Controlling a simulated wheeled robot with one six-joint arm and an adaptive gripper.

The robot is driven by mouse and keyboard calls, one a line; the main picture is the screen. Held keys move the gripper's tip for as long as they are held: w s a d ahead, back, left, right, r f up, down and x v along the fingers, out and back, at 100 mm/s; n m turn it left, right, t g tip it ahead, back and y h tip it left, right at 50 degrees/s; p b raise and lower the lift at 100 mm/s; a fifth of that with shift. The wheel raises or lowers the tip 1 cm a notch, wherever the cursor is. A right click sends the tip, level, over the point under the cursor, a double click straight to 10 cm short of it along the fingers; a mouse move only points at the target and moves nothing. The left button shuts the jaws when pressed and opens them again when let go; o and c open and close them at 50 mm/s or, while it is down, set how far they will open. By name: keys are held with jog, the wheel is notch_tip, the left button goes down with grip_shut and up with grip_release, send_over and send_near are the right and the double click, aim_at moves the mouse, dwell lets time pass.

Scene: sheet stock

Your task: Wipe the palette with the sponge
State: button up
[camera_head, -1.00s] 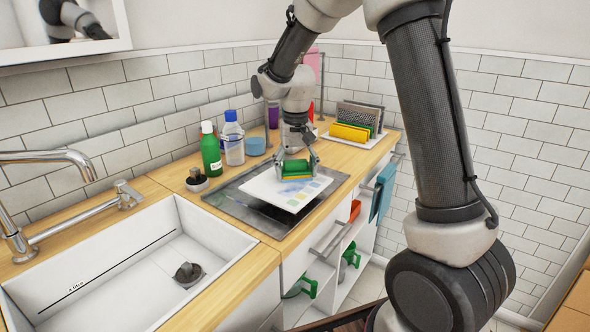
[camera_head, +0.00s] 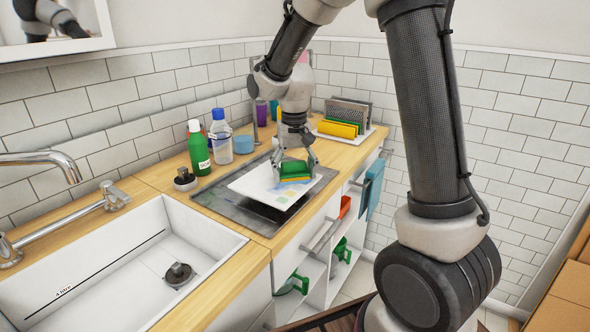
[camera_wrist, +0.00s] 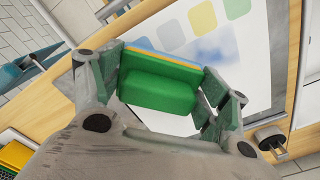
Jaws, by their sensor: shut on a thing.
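A white palette (camera_head: 250,188) with pale coloured squares and a blue smudge lies over the dark metal drainer (camera_head: 221,207) on the wooden counter. It also shows in the wrist view (camera_wrist: 235,55), with the squares and blue smudge beyond the sponge. My gripper (camera_head: 296,172) is shut on a green and yellow sponge (camera_head: 293,168), which also shows in the wrist view (camera_wrist: 158,86). The sponge is over the far part of the palette, at or very near its surface. I cannot tell if it touches. Part of the palette is hidden under the sponge and gripper.
A green bottle (camera_head: 199,150), a clear bottle with a blue cap (camera_head: 221,142) and a blue bowl (camera_head: 244,143) stand behind the drainer. A rack with sponges (camera_head: 343,125) stands at the right. The white sink (camera_head: 118,270) is at the front left.

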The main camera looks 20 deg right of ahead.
aim_at(279, 192)
jog(key=shift+s+a, duration=0.75)
jog(key=shift+a, duration=0.25)
jog(key=shift+s+a, duration=0.7)
jog(key=shift+a, duration=0.25)
jog(key=shift+s+a, duration=0.75)
jog(key=shift+a, duration=0.25)
jog(key=shift+w+d, duration=0.2)
jog(key=shift+w, duration=0.7)
jog(key=shift+w+d, duration=0.15)
jog(key=shift+w, duration=0.75)
jog(key=shift+w+d, duration=0.2)
jog(key=shift+w, duration=0.7)
notch_tip(279, 192, up, 7)
